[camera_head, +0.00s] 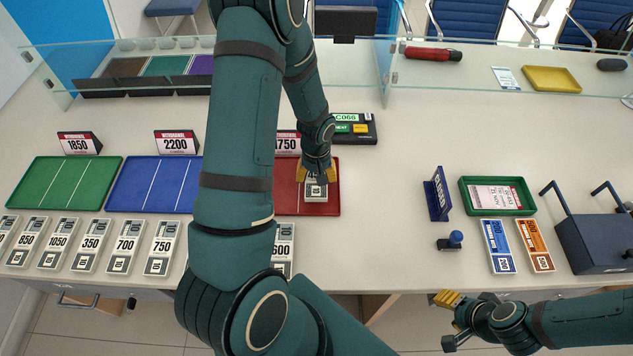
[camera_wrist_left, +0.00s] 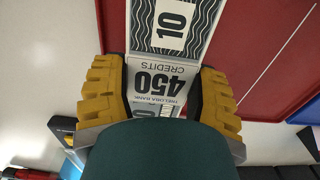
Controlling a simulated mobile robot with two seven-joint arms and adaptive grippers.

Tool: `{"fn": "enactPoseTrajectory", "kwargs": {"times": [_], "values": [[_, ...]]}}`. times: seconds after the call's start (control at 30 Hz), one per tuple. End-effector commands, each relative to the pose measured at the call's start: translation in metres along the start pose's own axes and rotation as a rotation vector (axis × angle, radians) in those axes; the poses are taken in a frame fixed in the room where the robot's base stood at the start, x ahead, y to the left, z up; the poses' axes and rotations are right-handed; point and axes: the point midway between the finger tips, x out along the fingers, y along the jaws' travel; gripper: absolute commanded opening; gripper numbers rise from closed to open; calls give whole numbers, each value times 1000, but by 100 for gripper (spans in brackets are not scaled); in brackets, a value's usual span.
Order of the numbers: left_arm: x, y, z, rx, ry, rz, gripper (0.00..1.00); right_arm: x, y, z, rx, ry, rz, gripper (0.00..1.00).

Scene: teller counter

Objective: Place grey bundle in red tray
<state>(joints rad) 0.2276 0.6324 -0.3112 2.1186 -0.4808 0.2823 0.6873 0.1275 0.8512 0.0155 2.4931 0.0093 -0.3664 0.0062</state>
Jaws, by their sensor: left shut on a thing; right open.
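The red tray (camera_head: 333,207) lies on the counter, partly hidden behind my left arm. My left gripper (camera_head: 316,172) points down over its right part and is shut on a grey bundle (camera_head: 315,192). In the left wrist view the yellow fingers (camera_wrist_left: 160,92) are on either side of the bundle (camera_wrist_left: 158,80), whose band reads 450 credits. The red tray (camera_wrist_left: 275,60) shows just beside it. I cannot tell whether the bundle touches the tray floor. My right gripper (camera_head: 450,320) is open and empty, in front of the counter edge.
A blue tray (camera_head: 150,185) and a green tray (camera_head: 65,183) lie to the left, with several grey bundles (camera_head: 128,245) in front. A black terminal (camera_head: 355,128) stands behind the red tray. A blue stand sign (camera_head: 437,195) and a small green tray (camera_head: 497,210) are to the right.

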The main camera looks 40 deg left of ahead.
Motion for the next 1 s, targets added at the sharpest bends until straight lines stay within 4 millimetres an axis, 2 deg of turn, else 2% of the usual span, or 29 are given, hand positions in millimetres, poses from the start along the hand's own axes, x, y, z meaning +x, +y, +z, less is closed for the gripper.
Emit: {"fn": "enactPoseTrajectory", "kwargs": {"times": [0.2, 0.6, 0.63, 0.7, 1.0], "values": [[30, 0, 1, 2, -3, -2, 24, 5, 2, 2, -2, -4, -1, 47], [35, 0, 0, 1, -1, 0, 24, 8, 3, 4, -2, -7, -1, 47], [34, 0, 0, 1, -1, 0, 71, 7, 3, 4, -2, -8, -1, 47], [34, 0, 0, 1, -1, 0, 90, 7, 2, 4, -2, -7, -1, 47], [33, 0, 0, 0, -1, 0, 90, 6, 2, 3, -2, -7, -1, 47]]}}
